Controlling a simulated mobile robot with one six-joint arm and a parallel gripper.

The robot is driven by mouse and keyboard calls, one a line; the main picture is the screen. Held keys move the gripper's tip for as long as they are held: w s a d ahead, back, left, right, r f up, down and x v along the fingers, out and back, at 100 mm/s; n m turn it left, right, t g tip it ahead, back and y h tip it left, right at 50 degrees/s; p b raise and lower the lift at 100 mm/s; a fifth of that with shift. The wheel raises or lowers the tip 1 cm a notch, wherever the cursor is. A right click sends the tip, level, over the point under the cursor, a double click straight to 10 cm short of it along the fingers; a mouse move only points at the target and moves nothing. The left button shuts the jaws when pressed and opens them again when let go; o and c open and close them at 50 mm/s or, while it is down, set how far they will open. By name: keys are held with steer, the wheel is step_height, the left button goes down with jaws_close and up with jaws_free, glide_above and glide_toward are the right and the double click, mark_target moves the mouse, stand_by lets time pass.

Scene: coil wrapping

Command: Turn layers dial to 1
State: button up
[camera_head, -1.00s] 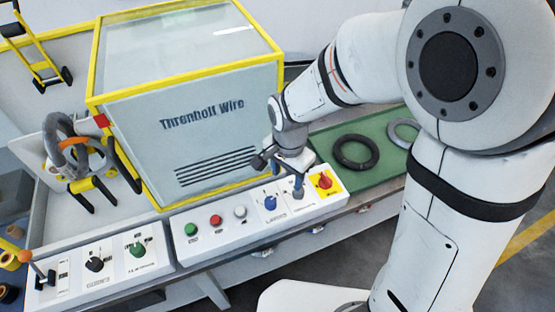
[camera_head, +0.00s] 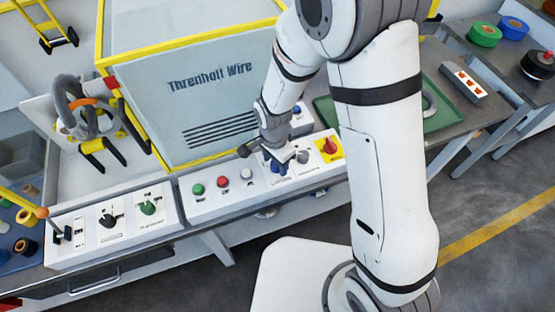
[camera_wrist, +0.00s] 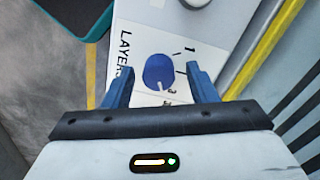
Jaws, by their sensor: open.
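The layers dial (camera_wrist: 158,71) is a blue round knob on a white panel label. In the wrist view it lies between the two blue fingers of my open gripper (camera_wrist: 157,78). One finger is on each side of it, and I cannot tell whether either touches it. A printed "1" (camera_wrist: 190,48) is at its upper right, and other marks lie to its right and below. Which mark the dial points at is unclear. In the head view my gripper (camera_head: 275,163) is over the right control panel (camera_head: 225,203) and largely hides the dial.
Left of the dial are a green button (camera_head: 198,189), a red button (camera_head: 222,182) and a white button (camera_head: 247,174). A red switch on yellow (camera_head: 329,146) is at the right. The yellow-framed machine cover (camera_head: 205,85) stands close behind.

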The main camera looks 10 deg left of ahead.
steer(key=shift+c, duration=0.3)
steer(key=c, duration=0.9)
steer(key=shift+d, duration=0.1)
